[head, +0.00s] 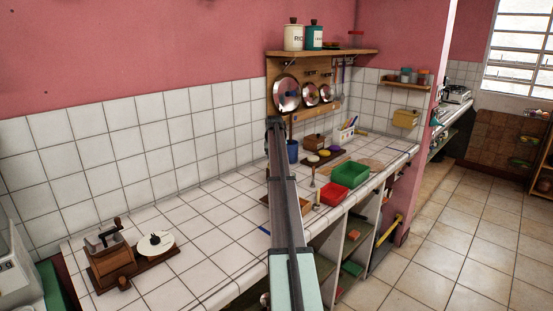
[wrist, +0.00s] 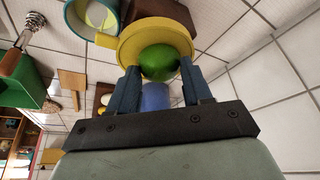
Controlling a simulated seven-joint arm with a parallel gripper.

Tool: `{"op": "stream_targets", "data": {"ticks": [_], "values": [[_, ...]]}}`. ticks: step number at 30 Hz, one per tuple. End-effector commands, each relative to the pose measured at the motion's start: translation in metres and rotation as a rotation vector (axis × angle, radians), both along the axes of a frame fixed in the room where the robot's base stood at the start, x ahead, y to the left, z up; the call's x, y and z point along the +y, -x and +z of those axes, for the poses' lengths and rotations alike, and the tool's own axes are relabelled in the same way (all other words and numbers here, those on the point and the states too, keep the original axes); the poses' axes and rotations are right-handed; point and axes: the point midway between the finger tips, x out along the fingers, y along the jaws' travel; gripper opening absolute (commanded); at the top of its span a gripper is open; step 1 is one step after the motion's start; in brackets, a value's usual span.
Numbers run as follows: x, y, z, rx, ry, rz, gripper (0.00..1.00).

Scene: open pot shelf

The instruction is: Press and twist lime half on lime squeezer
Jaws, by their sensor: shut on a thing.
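The green lime half (wrist: 158,62) is between the two fingertips of my gripper (wrist: 160,70) in the wrist view. The fingers are shut on its sides. The yellow round lime squeezer (wrist: 128,50) with a small tab at its left is right behind the lime, and the lime overlaps its middle. Whether the lime touches the squeezer's cone cannot be told, because the lime hides the centre. In the head view my arm reaches over the tiled counter, and it hides the lime.
In the head view a green bin (head: 350,174) and a red bin (head: 320,192) stand on the counter to the right of my arm. A blue cup (head: 292,151) stands near the wall. A wooden grinder (head: 110,262) is at the left. The middle-left counter is clear.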

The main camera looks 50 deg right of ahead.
Motion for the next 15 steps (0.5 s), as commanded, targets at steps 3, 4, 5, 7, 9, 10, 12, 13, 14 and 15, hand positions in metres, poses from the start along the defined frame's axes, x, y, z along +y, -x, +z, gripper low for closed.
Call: {"op": "stream_targets", "data": {"ticks": [3, 4, 5, 7, 9, 10, 12, 13, 14, 15], "values": [[0.0007, -0.0002, -0.0020, 0.004, -0.002, -0.099, 0.21], [0.0005, -0.0003, -0.0020, 0.004, -0.003, -0.129, 0.21], [0.0003, -0.0001, -0.0019, 0.005, -0.003, -0.159, 0.21], [0.0000, -0.0002, -0.0018, 0.004, -0.002, -0.227, 0.21], [0.0001, -0.0004, -0.0018, 0.004, -0.003, -0.296, 0.21], [0.0002, -0.0004, -0.0016, 0.004, -0.002, -0.326, 0.21], [0.0001, -0.0008, -0.0015, 0.004, -0.003, -0.395, 0.21], [0.0001, -0.0009, -0.0013, 0.004, -0.002, -0.424, 0.21], [0.0001, -0.0009, -0.0013, 0.004, -0.002, -0.454, 0.21], [-0.0001, -0.0008, -0.0013, 0.005, -0.002, -0.494, 0.21]]}}
